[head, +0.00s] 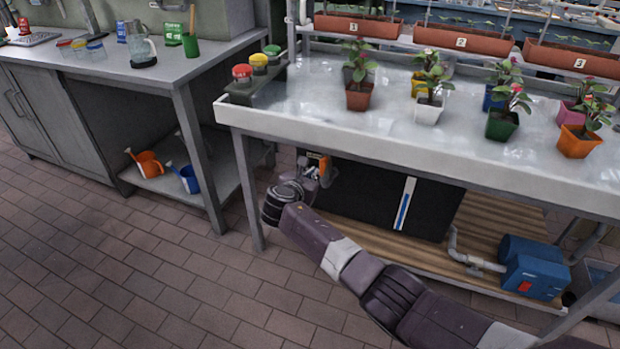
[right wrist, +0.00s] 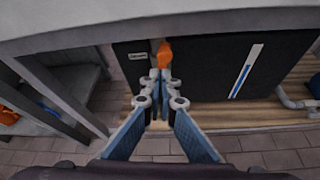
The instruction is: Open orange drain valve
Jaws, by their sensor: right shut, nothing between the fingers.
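The orange drain valve (right wrist: 165,54) sits at the upper left of the front of a black tank (right wrist: 205,75), under the table. Only a small orange part of the valve (head: 324,166) shows in the head view, beside my right gripper (head: 316,168). In the right wrist view my right gripper (right wrist: 160,76) is shut with nothing held, its fingertips just below and in front of the orange handle. I cannot tell whether they touch it. The tank (head: 385,198) carries a white and blue level strip. My left gripper is not in view.
The white plant table (head: 400,140) overhangs the tank, with potted plants and red, yellow and green buttons (head: 258,64) on top. A table leg (head: 247,190) stands left of my right gripper. A blue pump (head: 535,268) sits on the wooden shelf at right. The brick floor in front is clear.

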